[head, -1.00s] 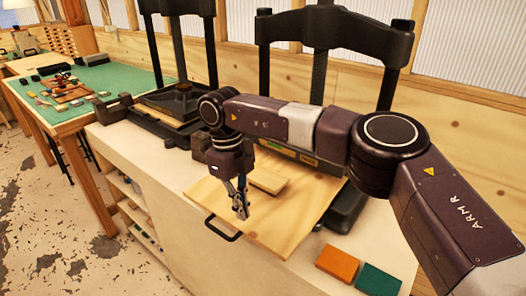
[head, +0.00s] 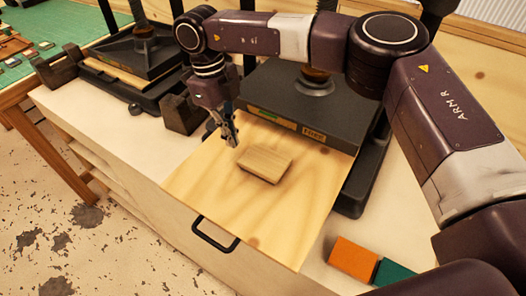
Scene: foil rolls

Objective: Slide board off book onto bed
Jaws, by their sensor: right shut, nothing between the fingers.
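A small pale wooden board (head: 266,163) lies flat on the large wooden bed (head: 220,192), which has a black handle at its front edge. I cannot make out a separate book under the small board. My right gripper (head: 231,137) is shut and empty. It points down just behind and left of the small board, apart from it in the picture. Its height above the bed is hard to judge. My left gripper is not in view.
A black press plate (head: 310,105) stands right behind the bed. An orange book (head: 353,260) and a teal book (head: 393,273) lie on the counter at the lower right. Another press (head: 140,60) stands at the left. The bed's front part is clear.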

